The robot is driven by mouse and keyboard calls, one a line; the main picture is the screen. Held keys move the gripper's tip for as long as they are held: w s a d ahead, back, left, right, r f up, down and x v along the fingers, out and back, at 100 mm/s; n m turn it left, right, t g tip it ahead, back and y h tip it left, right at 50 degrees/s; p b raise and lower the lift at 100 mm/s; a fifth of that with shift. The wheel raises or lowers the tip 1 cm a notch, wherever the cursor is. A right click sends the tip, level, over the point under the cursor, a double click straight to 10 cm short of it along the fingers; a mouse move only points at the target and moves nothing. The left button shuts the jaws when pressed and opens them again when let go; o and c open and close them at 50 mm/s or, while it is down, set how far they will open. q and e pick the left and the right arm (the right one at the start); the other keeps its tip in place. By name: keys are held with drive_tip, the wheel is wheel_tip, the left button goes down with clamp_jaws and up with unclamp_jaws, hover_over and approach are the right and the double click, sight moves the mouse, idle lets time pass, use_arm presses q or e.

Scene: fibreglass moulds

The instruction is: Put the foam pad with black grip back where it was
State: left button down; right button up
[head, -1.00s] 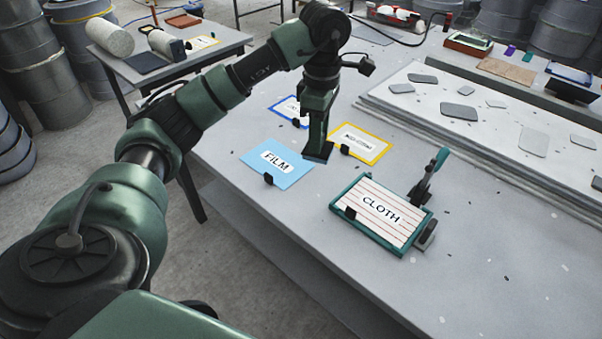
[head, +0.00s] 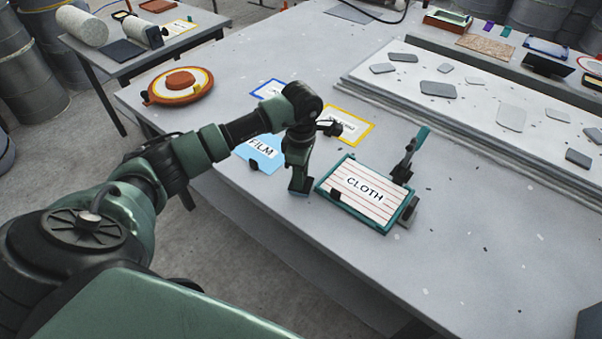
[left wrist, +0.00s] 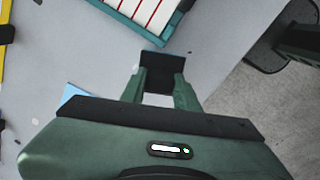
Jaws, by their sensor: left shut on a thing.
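My left gripper (head: 299,185) is pointing down just left of the teal-framed CLOTH board, low near the table's front edge. It is shut on a small dark piece, taken to be the foam pad with black grip (left wrist: 161,72). The pad shows as a black block between the fingers in the left wrist view. In the head view the gripper mostly hides it, and I cannot tell whether it touches the table. My right gripper is not in view.
A blue FILM card (head: 262,153) and a yellow-bordered card (head: 356,122) lie behind the gripper. An orange round mould (head: 178,84) sits back left. The table's right front is mostly clear.

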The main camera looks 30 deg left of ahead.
use_arm(q)
drive_tip(key=shift+f, duration=0.35)
drive_tip(key=c, duration=1.5)
unclamp_jaws()
drive_tip(key=shift+f, duration=0.1)
drive_tip(key=o, duration=0.4)
drive_tip(key=shift+o, duration=0.2)
drive_tip(key=shift+r, duration=0.2)
drive_tip(key=shift+r, duration=0.2)
wheel_tip(320, 180, up, 12)
drive_tip(key=b, duration=0.3)
drive_tip(key=shift+f, duration=0.15)
